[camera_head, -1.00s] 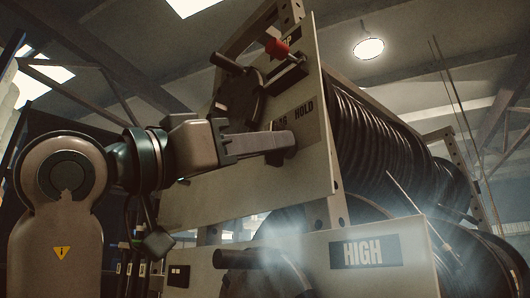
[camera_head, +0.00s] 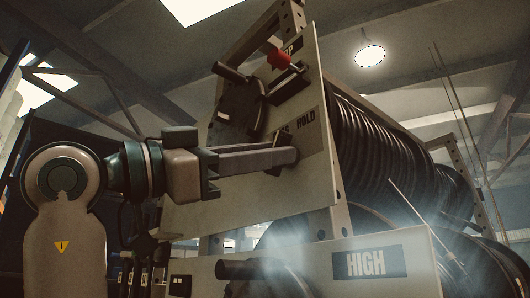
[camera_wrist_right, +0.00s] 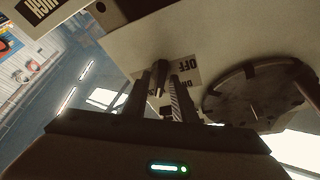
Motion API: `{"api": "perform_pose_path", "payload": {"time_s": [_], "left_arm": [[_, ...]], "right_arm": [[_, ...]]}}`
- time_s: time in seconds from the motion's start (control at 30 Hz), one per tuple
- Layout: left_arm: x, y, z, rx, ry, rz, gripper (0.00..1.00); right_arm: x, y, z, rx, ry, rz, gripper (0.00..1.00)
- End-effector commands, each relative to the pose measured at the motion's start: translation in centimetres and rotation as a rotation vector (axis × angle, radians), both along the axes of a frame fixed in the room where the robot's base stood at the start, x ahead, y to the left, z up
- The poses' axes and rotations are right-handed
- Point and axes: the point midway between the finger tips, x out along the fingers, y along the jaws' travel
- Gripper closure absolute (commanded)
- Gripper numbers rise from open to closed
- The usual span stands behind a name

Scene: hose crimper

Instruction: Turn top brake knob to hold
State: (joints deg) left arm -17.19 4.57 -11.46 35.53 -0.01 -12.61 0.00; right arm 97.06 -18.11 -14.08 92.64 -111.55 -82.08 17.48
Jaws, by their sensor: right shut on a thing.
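The top panel (camera_head: 190,214) carries a label with HOLD (camera_head: 305,117) on it, to the upper right of my right gripper's tips. My right gripper (camera_head: 285,158) reaches across the panel from the left, its fingers pointing right. It is shut on the top brake knob, which is mostly hidden behind the fingers in the head view. The knob's exact pointing direction cannot be told. My left gripper is not in view.
A dark handwheel (camera_head: 238,108) with a handle and a red-knobbed lever (camera_head: 279,60) sit above the gripper on the same panel. A lower panel with a HIGH label (camera_head: 368,262) and another handle (camera_head: 237,269) is below. Large hose reels (camera_head: 385,150) stand behind.

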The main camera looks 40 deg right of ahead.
Motion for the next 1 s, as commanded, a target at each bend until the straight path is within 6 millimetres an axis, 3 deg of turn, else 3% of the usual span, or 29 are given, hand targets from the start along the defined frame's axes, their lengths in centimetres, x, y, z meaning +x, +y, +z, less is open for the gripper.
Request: {"api": "perform_pose_path", "payload": {"time_s": [0.1,0.13,0.73,1.0], "left_arm": [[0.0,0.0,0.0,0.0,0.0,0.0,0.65],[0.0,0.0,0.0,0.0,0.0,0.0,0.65],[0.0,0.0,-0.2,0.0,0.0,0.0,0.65],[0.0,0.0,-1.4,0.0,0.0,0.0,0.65]], "right_arm": [[0.0,0.0,0.0,0.002,-0.001,0.001,0.98],[0.0,0.0,0.0,0.002,-0.001,0.001,0.7],[0.1,0.3,-0.2,0.0,0.002,0.002,0.7],[0.4,2.9,-1.3,-0.001,0.002,0.002,0.7]]}}
